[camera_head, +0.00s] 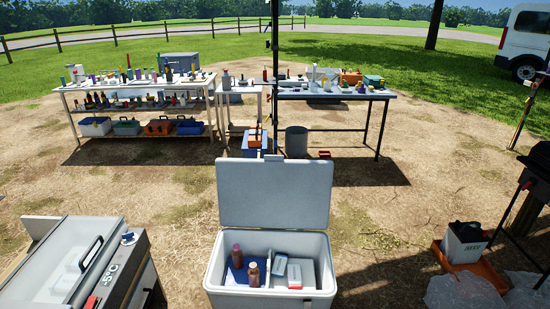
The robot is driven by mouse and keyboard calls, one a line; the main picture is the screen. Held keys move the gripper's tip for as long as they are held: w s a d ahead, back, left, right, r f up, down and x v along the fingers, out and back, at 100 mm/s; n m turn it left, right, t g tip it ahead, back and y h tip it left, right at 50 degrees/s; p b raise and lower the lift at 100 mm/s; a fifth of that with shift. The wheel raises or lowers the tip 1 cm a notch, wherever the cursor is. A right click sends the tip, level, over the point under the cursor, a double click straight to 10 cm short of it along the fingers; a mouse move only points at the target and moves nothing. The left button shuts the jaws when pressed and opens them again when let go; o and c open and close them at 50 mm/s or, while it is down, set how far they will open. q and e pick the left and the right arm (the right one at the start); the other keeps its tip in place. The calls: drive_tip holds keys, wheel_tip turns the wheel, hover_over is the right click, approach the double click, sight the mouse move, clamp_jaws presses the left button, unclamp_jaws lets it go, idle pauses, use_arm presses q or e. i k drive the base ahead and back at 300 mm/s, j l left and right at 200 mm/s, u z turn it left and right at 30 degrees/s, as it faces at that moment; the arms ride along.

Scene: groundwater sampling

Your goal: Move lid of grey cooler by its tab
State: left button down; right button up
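A pale grey cooler (215,262) stands at the bottom centre of the head view. Its lid (272,193) is open and stands upright at the back, with its inner face toward me. A small piece sticks up at the lid's top edge (273,157); I cannot tell if it is the tab. Inside the cooler are two brown bottles with pinkish caps (237,257) on a blue piece, a divider, and white and grey boxes (295,275). Neither of my grippers is in view.
A chest with a "-5°C" display (118,268) stands left of the cooler. An orange tray (484,268) with a white container (464,243) lies to the right. Tables (317,94) with bottles and tools stand behind, across bare ground.

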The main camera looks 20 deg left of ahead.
sight(272, 191)
drive_tip(key=u, duration=0.45)
drive_tip(key=k+u, duration=0.15)
drive_tip(key=u, duration=0.75)
drive_tip(key=i+l, duration=0.15)
drive_tip(key=l, duration=0.25)
drive_tip(key=i+l, duration=0.15)
drive_tip(key=l, duration=0.3)
drive_tip(key=i+l+u, duration=0.1)
drive_tip(key=l, duration=0.3)
drive_tip(key=i+l, duration=0.2)
drive_tip(key=l, duration=0.25)
drive_tip(key=i+l, duration=0.1)
drive_tip(key=l, duration=0.3)
drive_tip(key=i+l+u, duration=0.1)
drive_tip(key=l, duration=0.35)
